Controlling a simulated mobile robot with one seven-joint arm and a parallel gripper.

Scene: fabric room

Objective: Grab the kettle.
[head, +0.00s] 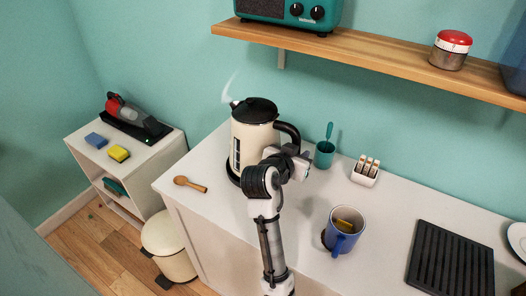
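The cream kettle (247,138) has a black lid and a black handle on its right side. It stands upright on a dark base at the back left of the white counter, and a faint white wisp rises by its spout. My gripper (303,160) is at the lower part of the handle, and my arm comes up from the front and covers the kettle's lower right. The fingers are small and partly hidden by my wrist. I cannot tell whether they touch or close around the handle.
A blue mug (343,238), a teal cup (324,154) and a small white rack (365,174) stand to the right. A wooden spoon (190,184) lies left. A black ridged tray (450,262) lies far right. A wooden shelf (390,62) hangs above.

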